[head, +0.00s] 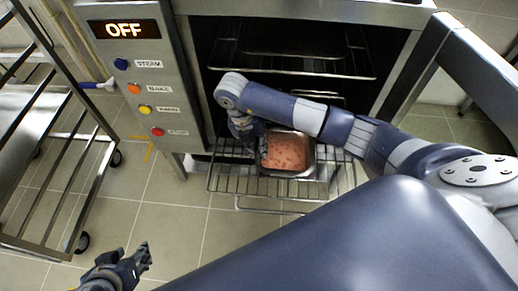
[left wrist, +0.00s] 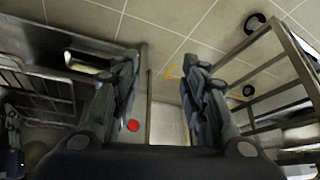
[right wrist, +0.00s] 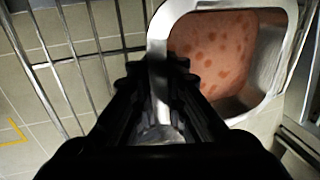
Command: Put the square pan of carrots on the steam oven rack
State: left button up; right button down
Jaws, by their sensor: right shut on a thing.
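The square metal pan (head: 311,167) holds an orange-pink filling with darker round spots, the carrots (head: 286,151). In the head view it sits at or just above the pulled-out lower wire rack (head: 238,182) of the steam oven; I cannot tell if it touches. My right gripper (head: 262,150) is shut on the pan's left wall. The right wrist view shows the fingers (right wrist: 158,75) closed on the pan's rim (right wrist: 157,40). My left gripper (head: 140,258) is low at the left over the floor, open and empty, and its spread fingers show in the left wrist view (left wrist: 160,75).
The oven's control panel (head: 140,80) reads OFF and has several coloured buttons. Another rack (head: 290,65) is inside the dark oven. The open oven door (head: 470,65) stands at the right. A wheeled metal trolley (head: 85,150) stands at the left, with clear floor between.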

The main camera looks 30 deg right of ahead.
jog(key=shift+f, duration=0.3)
jog(key=c, duration=1.6)
grip_release()
pick_arm(q)
jog(key=shift+w+d+r, duration=0.2)
jog(key=shift+w, duration=0.25)
pick_arm(e)
jog(key=shift+r, duration=0.1)
pick_arm(q)
jog(key=shift+s+a+f+g+y+p, duration=0.1)
jog(key=shift+s+a+f+g+p, duration=0.15)
jog(key=shift+s+f+g+p, duration=0.35)
jog(key=shift+s+a+f+g+y+p, duration=0.1)
jog(key=shift+s+a+f+g+p, duration=0.2)
jog(key=shift+s+p, duration=0.55)
jog(key=shift+s+a+f+g+y+p, duration=0.1)
jog(key=shift+s+a+f+g+p, duration=0.25)
jog(key=shift+s, duration=0.55)
pick_arm(e)
jog(key=shift+v, duration=5.9)
pick_arm(q)
jog(key=shift+d+f, duration=0.1)
